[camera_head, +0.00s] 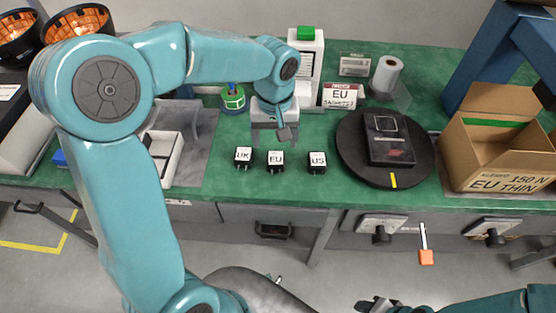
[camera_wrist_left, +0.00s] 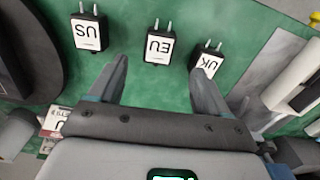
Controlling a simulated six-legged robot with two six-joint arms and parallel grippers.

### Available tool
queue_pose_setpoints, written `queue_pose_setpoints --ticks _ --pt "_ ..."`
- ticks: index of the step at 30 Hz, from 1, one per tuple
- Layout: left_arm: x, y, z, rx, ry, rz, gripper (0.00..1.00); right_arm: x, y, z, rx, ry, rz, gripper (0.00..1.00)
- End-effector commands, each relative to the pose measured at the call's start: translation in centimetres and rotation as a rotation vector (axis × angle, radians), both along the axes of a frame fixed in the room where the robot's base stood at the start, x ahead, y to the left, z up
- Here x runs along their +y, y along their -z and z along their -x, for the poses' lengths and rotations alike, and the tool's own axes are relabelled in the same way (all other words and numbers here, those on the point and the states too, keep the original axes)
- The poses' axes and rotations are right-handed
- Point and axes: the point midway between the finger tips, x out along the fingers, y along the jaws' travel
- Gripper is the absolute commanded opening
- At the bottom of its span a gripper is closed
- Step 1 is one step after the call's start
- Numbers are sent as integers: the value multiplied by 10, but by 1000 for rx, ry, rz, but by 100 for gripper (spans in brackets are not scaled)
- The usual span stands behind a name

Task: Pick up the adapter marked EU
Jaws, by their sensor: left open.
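The EU adapter (camera_head: 275,161) is a small black block with a white label and two prongs. It stands on the green bench between the UK adapter (camera_head: 243,156) and the US adapter (camera_head: 317,161). My left gripper (camera_head: 277,138) is open and empty, just behind and above the EU adapter. In the left wrist view the EU adapter (camera_wrist_left: 158,48) shows beyond the gap between the fingertips of my left gripper (camera_wrist_left: 160,75). The UK adapter (camera_wrist_left: 206,60) is partly covered by one finger, and the US adapter (camera_wrist_left: 88,32) is clear of the other. My right gripper (camera_head: 378,304) shows only partly at the bottom edge.
A round black turntable (camera_head: 352,158) with a dark device (camera_head: 388,138) is to the right. An open cardboard box (camera_head: 500,150) stands at the far right. A white tray (camera_head: 168,160) lies to the left. An EU sign (camera_head: 341,96) stands behind.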

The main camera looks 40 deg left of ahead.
Motion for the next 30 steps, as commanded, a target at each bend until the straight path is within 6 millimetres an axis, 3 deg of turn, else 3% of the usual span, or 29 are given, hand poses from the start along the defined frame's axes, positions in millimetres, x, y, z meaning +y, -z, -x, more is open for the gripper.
queue_pose_setpoints --ticks 17,26,30 --pt "-3 74 -4 2 2 1 78 0 4 0 0 0 0 43" --pt "-3 78 -5 -2 1 1 78 0 4 0 0 0 0 43" --pt "-3 78 -5 -2 1 1 32 0 4 0 0 0 0 43"
